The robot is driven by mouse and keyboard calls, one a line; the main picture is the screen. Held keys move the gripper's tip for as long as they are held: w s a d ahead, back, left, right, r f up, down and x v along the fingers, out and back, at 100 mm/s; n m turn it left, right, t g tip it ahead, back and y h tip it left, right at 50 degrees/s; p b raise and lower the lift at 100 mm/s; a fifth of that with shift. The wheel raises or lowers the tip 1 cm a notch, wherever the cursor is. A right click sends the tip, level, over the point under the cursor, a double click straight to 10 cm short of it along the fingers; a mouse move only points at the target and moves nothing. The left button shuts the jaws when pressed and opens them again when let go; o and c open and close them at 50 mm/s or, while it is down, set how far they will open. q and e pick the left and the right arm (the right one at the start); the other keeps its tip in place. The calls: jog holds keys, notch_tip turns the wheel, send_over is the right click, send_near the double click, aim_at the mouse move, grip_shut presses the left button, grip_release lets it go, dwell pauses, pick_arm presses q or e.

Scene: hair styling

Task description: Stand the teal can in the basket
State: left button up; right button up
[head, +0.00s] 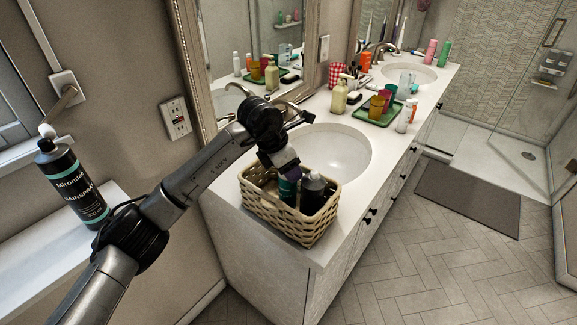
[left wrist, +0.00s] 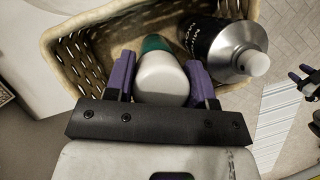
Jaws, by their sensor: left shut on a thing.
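The teal can (head: 287,190) with a white-grey cap is inside the wicker basket (head: 265,212) on the near end of the counter. Its lower part is hidden by the basket wall, so I cannot tell whether it touches the bottom. My left gripper (head: 285,168) is shut on it from above. In the left wrist view the purple fingertips (left wrist: 162,82) press both sides of the cap (left wrist: 162,76), and teal (left wrist: 155,44) shows beyond it. My right gripper (left wrist: 302,76) shows small at the right edge of the left wrist view, fingers apart and empty.
A black can (head: 313,190) with a silver top stands in the basket, right beside the teal can. The sink (head: 335,152) and a green tray (head: 378,114) with cups lie behind the basket.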

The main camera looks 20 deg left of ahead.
pick_arm(q)
jog(key=shift+f+b, duration=0.35)
jog(key=shift+f, duration=0.2)
jog(key=o, duration=1.3)
jog(key=shift+o, duration=0.2)
jog(key=shift+r+p, duration=1.3)
jog(key=shift+r, duration=0.75)
jog(key=shift+r+p, duration=1.75)
jog(key=shift+r, duration=1.25)
